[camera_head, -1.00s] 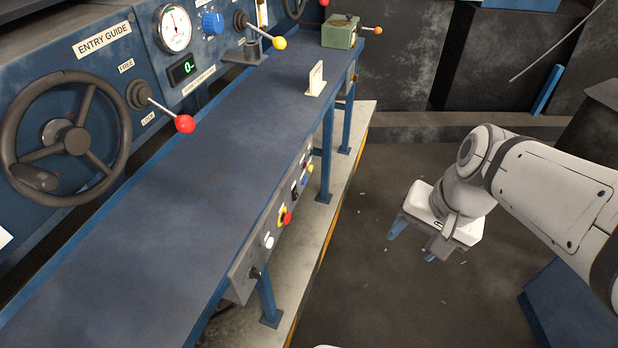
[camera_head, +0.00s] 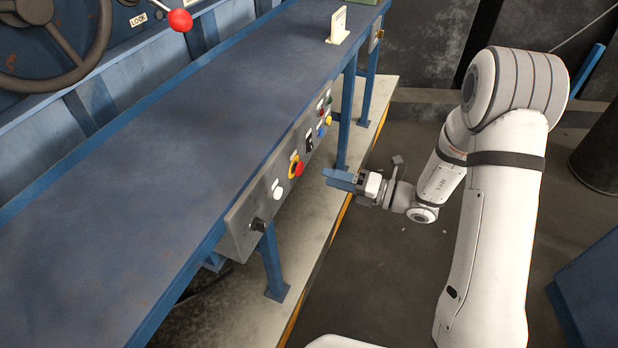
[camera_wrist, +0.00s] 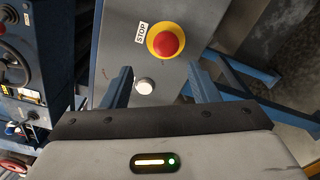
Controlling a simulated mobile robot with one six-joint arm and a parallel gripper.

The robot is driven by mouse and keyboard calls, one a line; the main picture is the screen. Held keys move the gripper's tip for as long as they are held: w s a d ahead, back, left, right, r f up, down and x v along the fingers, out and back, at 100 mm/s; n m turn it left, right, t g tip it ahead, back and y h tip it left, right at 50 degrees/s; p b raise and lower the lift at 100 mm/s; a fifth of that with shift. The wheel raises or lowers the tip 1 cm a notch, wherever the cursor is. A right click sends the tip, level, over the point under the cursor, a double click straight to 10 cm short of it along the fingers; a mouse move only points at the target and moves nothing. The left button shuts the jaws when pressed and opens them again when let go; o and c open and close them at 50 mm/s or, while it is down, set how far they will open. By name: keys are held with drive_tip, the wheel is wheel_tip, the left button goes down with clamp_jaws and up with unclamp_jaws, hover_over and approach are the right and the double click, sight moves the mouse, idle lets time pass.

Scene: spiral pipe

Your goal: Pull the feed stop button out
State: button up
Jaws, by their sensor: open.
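The stop button is a red mushroom head on a yellow ring (camera_head: 297,167), on the grey control panel along the front edge of the long blue table. It also shows in the wrist view (camera_wrist: 166,43), beside a label reading STOP. My gripper (camera_head: 337,179) is to the right of the panel in the head view, apart from it. In the wrist view the two blue fingers (camera_wrist: 160,70) are spread with nothing held, and the red button appears just beyond their tips. A white button (camera_wrist: 145,86) appears between the fingers. Whether the red button is pressed in cannot be told.
The grey panel (camera_head: 240,215) also carries a black knob (camera_head: 258,224) and several coloured buttons. Blue table legs (camera_head: 271,262) stand below it. A white upright plate (camera_head: 338,25) stands on the table (camera_head: 150,165).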

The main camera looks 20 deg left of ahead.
sight(302, 169)
drive_tip(key=shift+m, duration=0.4)
drive_tip(key=a, duration=0.2)
drive_tip(key=w+a, duration=0.1)
drive_tip(key=a, duration=0.2)
drive_tip(key=a+f, duration=0.1)
drive_tip(key=a, duration=0.1)
drive_tip(key=shift+w+a, duration=0.35)
drive_tip(key=shift+a, duration=0.05)
drive_tip(key=shift+c, duration=0.2)
clamp_jaws()
